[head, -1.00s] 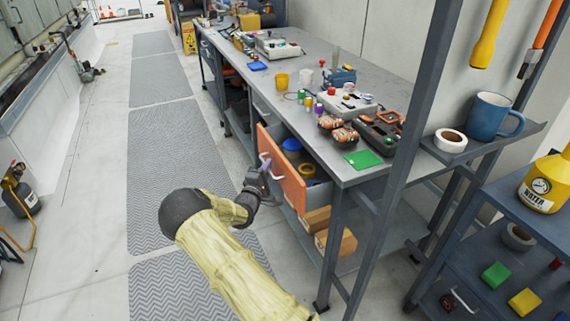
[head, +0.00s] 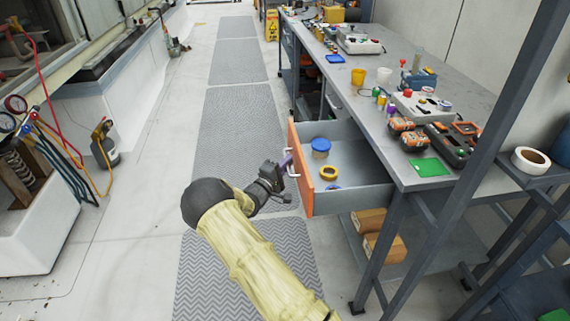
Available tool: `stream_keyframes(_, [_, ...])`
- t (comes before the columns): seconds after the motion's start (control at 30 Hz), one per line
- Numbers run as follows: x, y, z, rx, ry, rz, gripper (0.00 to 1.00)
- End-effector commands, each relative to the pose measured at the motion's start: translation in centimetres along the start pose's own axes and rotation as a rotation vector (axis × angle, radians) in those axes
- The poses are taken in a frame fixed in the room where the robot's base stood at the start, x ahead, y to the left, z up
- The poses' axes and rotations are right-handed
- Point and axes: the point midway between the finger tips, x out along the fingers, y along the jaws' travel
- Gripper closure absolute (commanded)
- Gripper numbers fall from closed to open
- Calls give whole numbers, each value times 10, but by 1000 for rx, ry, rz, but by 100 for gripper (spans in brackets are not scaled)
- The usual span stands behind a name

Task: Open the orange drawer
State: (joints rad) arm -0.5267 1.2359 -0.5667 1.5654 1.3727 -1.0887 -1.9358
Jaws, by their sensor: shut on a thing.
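The orange drawer (head: 301,184) sticks well out of the grey workbench on the right, its orange front facing left. Inside its grey box are a blue-lidded jar (head: 321,147), a yellow ring (head: 328,173) that looks like a tape roll, and a blue item (head: 332,187) partly hidden by the front. A white handle (head: 288,165) is on the drawer front. My gripper (head: 285,167) is at this handle, shut on it; the fingertips are small and partly hidden by the hand.
The workbench top (head: 385,134) carries cups, a control box and a green card (head: 430,167). Cardboard boxes (head: 381,247) lie on the shelf below the drawer. A grey mat (head: 235,130) covers open floor left of the drawer. A dark post stands at right.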

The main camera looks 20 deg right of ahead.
Motion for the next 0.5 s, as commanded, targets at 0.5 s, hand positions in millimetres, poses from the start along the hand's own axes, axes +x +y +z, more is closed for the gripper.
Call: stream_keyframes(0.5, [0,-2,1,-1,-3,-3,81])
